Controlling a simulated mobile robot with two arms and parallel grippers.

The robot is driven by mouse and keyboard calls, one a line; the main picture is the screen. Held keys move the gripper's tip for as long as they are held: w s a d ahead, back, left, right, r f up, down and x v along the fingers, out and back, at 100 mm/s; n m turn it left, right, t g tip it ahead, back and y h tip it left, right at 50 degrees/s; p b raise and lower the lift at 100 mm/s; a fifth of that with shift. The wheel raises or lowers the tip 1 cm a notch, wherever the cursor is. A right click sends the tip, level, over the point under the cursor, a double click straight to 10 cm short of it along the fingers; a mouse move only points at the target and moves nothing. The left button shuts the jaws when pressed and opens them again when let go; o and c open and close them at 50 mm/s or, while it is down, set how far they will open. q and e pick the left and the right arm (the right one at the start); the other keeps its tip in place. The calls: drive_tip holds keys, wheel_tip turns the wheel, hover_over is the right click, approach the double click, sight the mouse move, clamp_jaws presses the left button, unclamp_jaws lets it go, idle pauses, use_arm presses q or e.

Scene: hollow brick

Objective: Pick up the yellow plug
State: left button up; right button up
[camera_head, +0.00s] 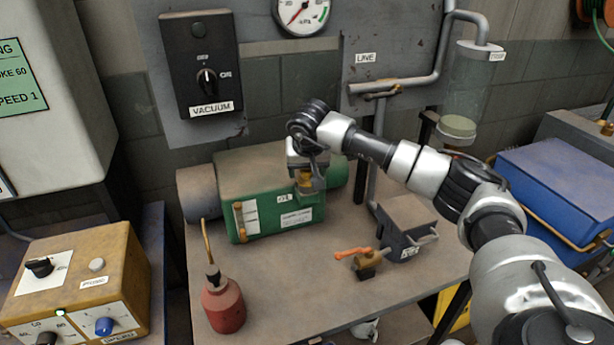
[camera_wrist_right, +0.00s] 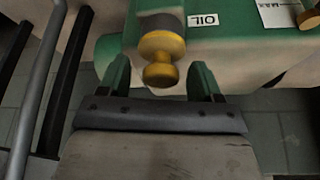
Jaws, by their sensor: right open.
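The yellow plug (camera_wrist_right: 162,62) sits on the green pump body (camera_wrist_right: 222,50) beside the OIL label in the right wrist view. In the head view the plug (camera_head: 305,180) shows partly at the top right of the green pump (camera_head: 262,190), just under my gripper. My right gripper (camera_head: 307,178) is over the pump. In the wrist view its two fingers (camera_wrist_right: 160,80) are apart, one on each side of the plug's lower end. I cannot tell if they touch it. My left gripper is not in view.
A red oil can (camera_head: 223,305) with a thin spout stands at the table's front left. An orange-handled valve (camera_head: 362,262) and a dark grey box (camera_head: 405,228) lie to the right. A blue box (camera_head: 555,185) is further right. The table front middle (camera_head: 290,300) is clear.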

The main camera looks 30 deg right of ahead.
drive_tip(key=c, duration=1)
